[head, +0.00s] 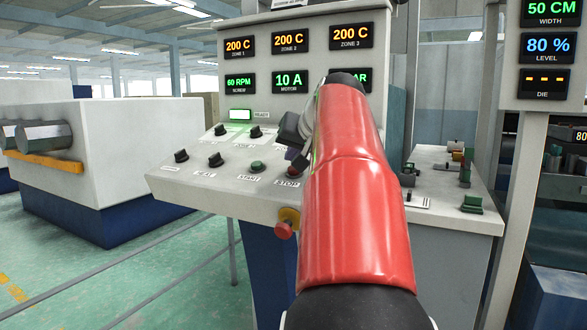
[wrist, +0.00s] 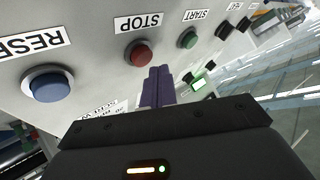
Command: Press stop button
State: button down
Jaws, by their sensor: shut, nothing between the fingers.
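The red stop button (head: 293,171) sits on the sloped console panel, above its STOP label, close to my red arm in the head view. In the wrist view the stop button (wrist: 139,54) is whole and in the open, below its STOP label. My gripper (wrist: 159,72) has its purple fingers shut together and empty. In the wrist view the fingertips appear just right of and below the stop button; whether they touch it cannot be told. In the head view the gripper (head: 297,156) shows only in part beside my arm, just above the button.
The green start button (wrist: 188,40) is beside the stop button, and a blue reset button (wrist: 47,82) is on its other side. Several black knobs (head: 181,156) are on the panel. A red mushroom button (head: 285,229) on a yellow mount juts from the console front.

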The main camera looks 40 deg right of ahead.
dwell(0.8)
jog(key=shift+d+f, duration=0.15)
jog(key=shift+f, duration=0.25)
jog(key=shift+w+d+f+b, duration=0.1)
jog(key=shift+d+f+b, duration=0.05)
jog(key=shift+f+b, duration=0.35)
dwell(0.6)
dwell(0.4)
jog(key=shift+a+r+p, duration=0.3)
jog(key=shift+r+p, duration=0.5)
jog(key=shift+r, duration=0.1)
jog(key=r+p, duration=0.1)
jog(key=a+r+p, duration=0.1)
jog(key=r, duration=0.1)
jog(key=s+r+p, duration=0.1)
jog(key=shift+a+r+p, duration=0.3)
jog(key=shift+r+p, duration=0.05)
jog(key=shift+p, duration=0.05)
dwell(0.4)
